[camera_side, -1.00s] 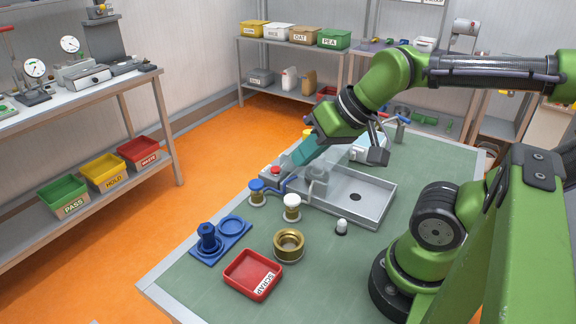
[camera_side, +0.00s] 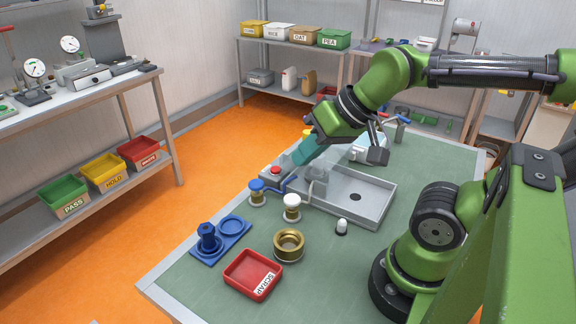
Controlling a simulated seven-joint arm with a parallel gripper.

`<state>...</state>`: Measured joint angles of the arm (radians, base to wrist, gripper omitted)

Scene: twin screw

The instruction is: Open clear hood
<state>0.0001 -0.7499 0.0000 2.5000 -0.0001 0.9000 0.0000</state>
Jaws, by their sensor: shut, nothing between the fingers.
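The clear hood (camera_side: 335,160) is a faint see-through cover over the machine at the back of the grey tray. Its edges are hard to make out. A grey machine part (camera_side: 317,180) shows beneath it. My gripper (camera_side: 300,156) has teal fingers, shut and empty, pointing down and left at the hood's left side above the red button. I cannot tell whether the fingertips touch the hood.
The grey tray (camera_side: 372,208) lies on the green table. A red button (camera_side: 275,170), a blue-topped post (camera_side: 257,190) and a white-topped post (camera_side: 292,205) stand close by. A brass ring (camera_side: 289,245), red scrap tray (camera_side: 254,275) and blue fixture (camera_side: 222,238) are nearer the front.

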